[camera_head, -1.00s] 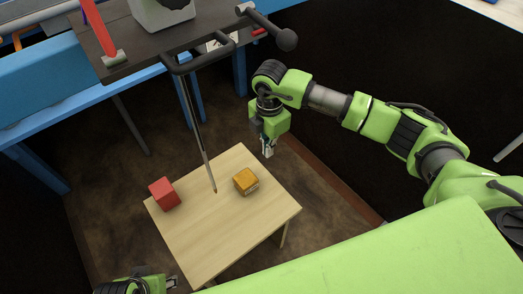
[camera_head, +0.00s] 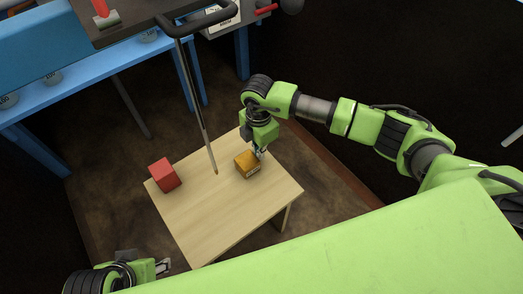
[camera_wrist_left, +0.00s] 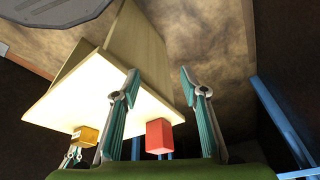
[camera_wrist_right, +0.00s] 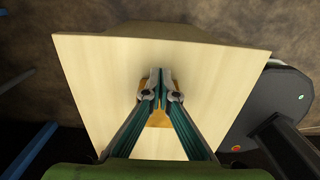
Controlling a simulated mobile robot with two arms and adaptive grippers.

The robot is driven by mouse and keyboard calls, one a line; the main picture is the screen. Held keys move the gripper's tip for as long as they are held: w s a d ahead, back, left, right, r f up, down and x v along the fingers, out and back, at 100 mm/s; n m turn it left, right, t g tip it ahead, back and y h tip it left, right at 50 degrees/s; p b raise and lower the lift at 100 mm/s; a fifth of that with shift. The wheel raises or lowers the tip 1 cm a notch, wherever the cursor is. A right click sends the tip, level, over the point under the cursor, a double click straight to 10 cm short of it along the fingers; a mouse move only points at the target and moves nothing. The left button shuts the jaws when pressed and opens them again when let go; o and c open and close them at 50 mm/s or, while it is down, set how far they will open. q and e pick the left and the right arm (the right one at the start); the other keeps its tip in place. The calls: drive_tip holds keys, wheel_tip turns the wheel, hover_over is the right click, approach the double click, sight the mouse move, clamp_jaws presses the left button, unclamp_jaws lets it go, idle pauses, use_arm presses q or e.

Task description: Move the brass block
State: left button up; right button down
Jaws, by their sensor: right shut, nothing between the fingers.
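The brass block (camera_head: 246,166) sits on the wooden table, right of its middle. In the right wrist view, the block (camera_wrist_right: 159,118) shows between and behind my fingers, which partly hide it. My right gripper (camera_head: 259,152) is shut and empty at the block's far right side; I cannot tell whether it touches the block. Its closed fingertips show in the right wrist view (camera_wrist_right: 160,76). My left gripper (camera_head: 164,267) is low at the near left, away from the table top. In the left wrist view its fingers (camera_wrist_left: 158,76) are spread with nothing between them.
A red block (camera_head: 164,174) stands on the left of the table (camera_head: 215,226). A blue bench frame (camera_head: 85,95) stands at the back left. The table's near part is clear.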

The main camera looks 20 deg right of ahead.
sight(240, 164)
drive_tip(key=shift+s+a+r, duration=0.1)
drive_tip(key=shift+s+a, duration=0.05)
drive_tip(key=shift+a, duration=0.2)
drive_tip(key=a, duration=0.2)
drive_tip(key=s+a+p, duration=0.1)
drive_tip(key=a, duration=0.1)
drive_tip(key=s+a+p, duration=0.1)
drive_tip(key=a, duration=0.1)
use_arm(q)
drive_tip(key=x, duration=0.6)
drive_tip(key=shift+s+f, duration=0.25)
drive_tip(key=shift+f, duration=0.05)
drive_tip(key=shift+d, duration=0.1)
use_arm(e)
drive_tip(key=shift+d, duration=0.15)
